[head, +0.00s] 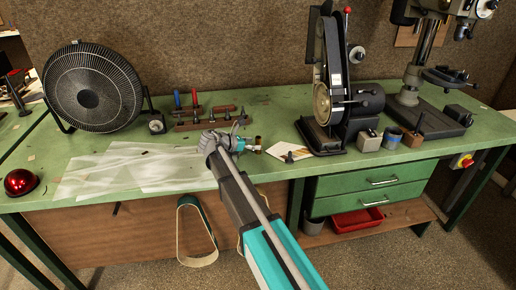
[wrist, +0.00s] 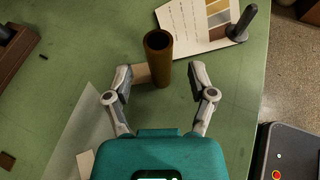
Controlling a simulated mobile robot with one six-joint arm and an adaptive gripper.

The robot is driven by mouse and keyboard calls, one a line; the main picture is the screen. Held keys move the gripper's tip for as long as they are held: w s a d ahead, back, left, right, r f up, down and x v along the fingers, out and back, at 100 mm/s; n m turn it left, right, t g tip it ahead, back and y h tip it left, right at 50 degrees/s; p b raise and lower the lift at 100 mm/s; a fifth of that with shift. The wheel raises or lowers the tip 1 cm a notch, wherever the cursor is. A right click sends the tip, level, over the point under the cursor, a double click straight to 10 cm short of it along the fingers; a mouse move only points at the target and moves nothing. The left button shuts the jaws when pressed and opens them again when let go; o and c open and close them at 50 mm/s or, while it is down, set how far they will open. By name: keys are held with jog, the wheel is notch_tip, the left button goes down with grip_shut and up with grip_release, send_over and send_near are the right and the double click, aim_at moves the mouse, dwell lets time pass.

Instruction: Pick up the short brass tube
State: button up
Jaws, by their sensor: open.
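The short brass tube (wrist: 159,62) stands upright on the green bench in the wrist view, its dark open end facing the camera. My gripper (wrist: 160,80) is open, with one finger on each side of the tube and a gap visible on both sides. In the head view my gripper (head: 236,142) is over the bench near its front edge. A small brownish shape (head: 258,140) just right of it there appears to be the tube; it is too small to see clearly.
A tool rack (head: 211,122) stands behind my gripper. A belt sander (head: 335,100) is to the right and a fan (head: 93,88) to the left. Translucent sheets (head: 120,172) cover the left bench.

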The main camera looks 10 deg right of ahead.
jog(key=shift+b+x, duration=0.35)
jog(key=shift+x, duration=1.1)
jog(key=shift+a, duration=0.1)
grip_shut()
